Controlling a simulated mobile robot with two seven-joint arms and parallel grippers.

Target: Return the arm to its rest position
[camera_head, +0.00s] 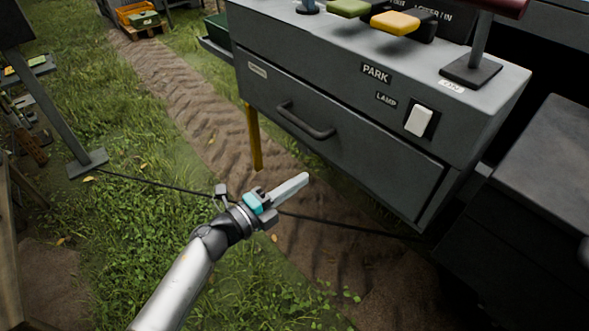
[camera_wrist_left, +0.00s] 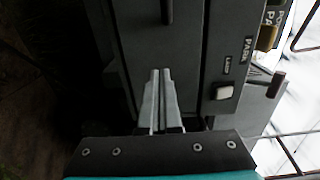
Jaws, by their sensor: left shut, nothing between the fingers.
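My left arm comes in from the bottom left of the head view. Its gripper (camera_head: 304,178) is shut and empty, in the air in front of a grey cabinet (camera_head: 340,165) and below its drawer handle (camera_head: 306,121). The left wrist view shows the two finger tips (camera_wrist_left: 161,74) together, pointing at the cabinet front, with the dark handle (camera_wrist_left: 167,12) beyond them. No contact with the cabinet can be made out. My right gripper is not in view.
The cabinet front bears a white lamp switch (camera_head: 419,121) and a PARK label (camera_head: 376,73). A yellow post (camera_head: 253,137) stands left of it. A dark cable (camera_head: 350,227) runs behind the gripper. A dark box (camera_head: 530,200) is at right. Open grass (camera_head: 130,220) lies left.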

